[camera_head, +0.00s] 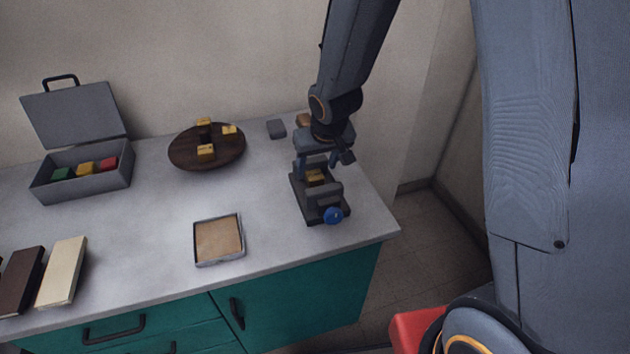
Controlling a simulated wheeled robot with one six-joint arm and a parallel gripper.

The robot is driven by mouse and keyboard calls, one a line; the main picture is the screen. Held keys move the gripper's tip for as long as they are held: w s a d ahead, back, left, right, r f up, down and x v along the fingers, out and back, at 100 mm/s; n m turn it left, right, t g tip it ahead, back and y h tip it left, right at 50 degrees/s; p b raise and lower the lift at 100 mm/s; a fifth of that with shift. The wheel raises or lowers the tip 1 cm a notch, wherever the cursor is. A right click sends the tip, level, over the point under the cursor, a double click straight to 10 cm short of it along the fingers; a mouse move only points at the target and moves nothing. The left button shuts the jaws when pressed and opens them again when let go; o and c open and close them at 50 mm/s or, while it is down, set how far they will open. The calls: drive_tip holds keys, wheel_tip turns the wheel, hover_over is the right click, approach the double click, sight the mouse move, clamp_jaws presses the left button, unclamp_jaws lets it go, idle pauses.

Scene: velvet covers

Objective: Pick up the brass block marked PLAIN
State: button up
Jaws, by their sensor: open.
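A brass block (315,177) sits in a dark vise-like fixture (312,211) with a blue knob, near the right end of the counter. My gripper (318,164) is open and points down just above this block; I cannot tell whether the fingers touch it. Several more brass blocks lie on a round dark wooden turntable (181,158): one at its front (205,152), one at its right (229,130), one at its back (204,121). The markings are too small to read, so I cannot tell which block says PLAIN.
An open grey case (85,188) at left holds coloured pieces. A shallow tan-lined tray (218,240) lies near the front edge. Dark brown (20,280) and cream (62,272) slabs lie front left. A small grey block (276,129) is at the back. The middle counter is clear.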

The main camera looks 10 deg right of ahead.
sight(314, 174)
drive_tip(key=shift+b+x, duration=1.65)
drive_tip(key=shift+x, duration=0.65)
drive_tip(key=shift+d, duration=0.1)
clamp_jaws()
